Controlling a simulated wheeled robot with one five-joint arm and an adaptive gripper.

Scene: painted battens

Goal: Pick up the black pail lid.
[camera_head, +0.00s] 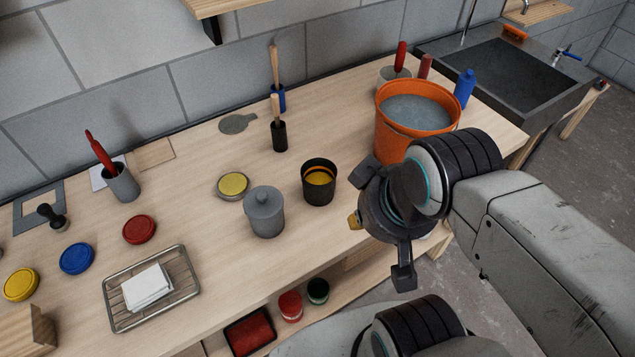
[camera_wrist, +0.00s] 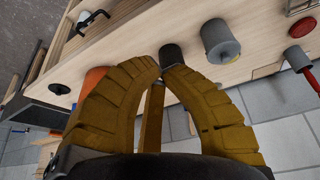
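A small dark round thing (camera_wrist: 60,88) lies on pale wood at the left of the wrist view. It may be the black pail lid, but it is too small to be sure. In the head view I cannot make out a black lid. A black pail (camera_head: 319,184) with yellow inside stands uncovered on the bench; a black cylinder, perhaps this pail, shows beyond my fingertips in the wrist view (camera_wrist: 171,53). My gripper (camera_head: 354,220) is left of my arm, above the bench's front edge. Its yellow fingers (camera_wrist: 162,69) converge until their tips nearly meet, with nothing held.
An orange bucket (camera_head: 417,121) of grey liquid stands behind my gripper. A grey lidded pot (camera_head: 264,213) and a yellow-topped tin (camera_head: 233,185) are left of the black pail. A wire rack (camera_head: 184,294), coloured lids and a sink (camera_head: 515,75) lie farther out.

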